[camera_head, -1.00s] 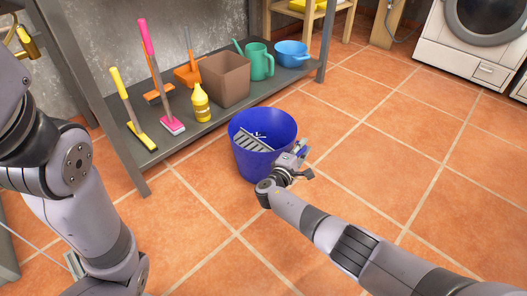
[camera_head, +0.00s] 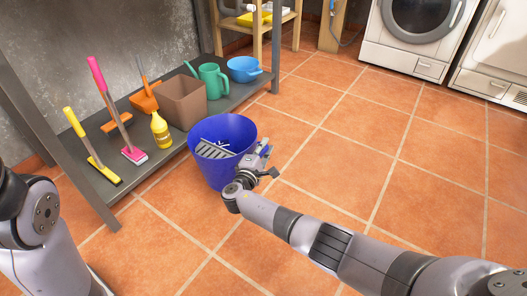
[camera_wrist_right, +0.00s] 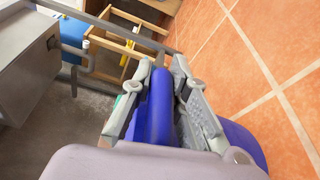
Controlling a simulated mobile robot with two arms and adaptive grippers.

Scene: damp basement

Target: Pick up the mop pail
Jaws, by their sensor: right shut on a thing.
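The mop pail (camera_head: 222,172) is a deep blue bucket with a grey slotted wringer (camera_head: 212,149) in its mouth. It is upright, in front of the low shelf, in the head view. My right gripper (camera_head: 262,153) is shut on the pail's right rim. In the right wrist view the pail's blue rim (camera_wrist_right: 160,108) stands between the two fingers. The pail seems raised a little, but I cannot see clearly whether its base is off the floor. My left gripper is out of view; only part of that arm shows.
The grey shelf (camera_head: 136,188) close at left holds a yellow bottle (camera_head: 160,129), brushes, a brown bin (camera_head: 183,104), a green watering can (camera_head: 213,82) and a blue basin (camera_head: 243,69). Washing machines (camera_head: 412,38) stand at the back right. The tiled floor at right is clear.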

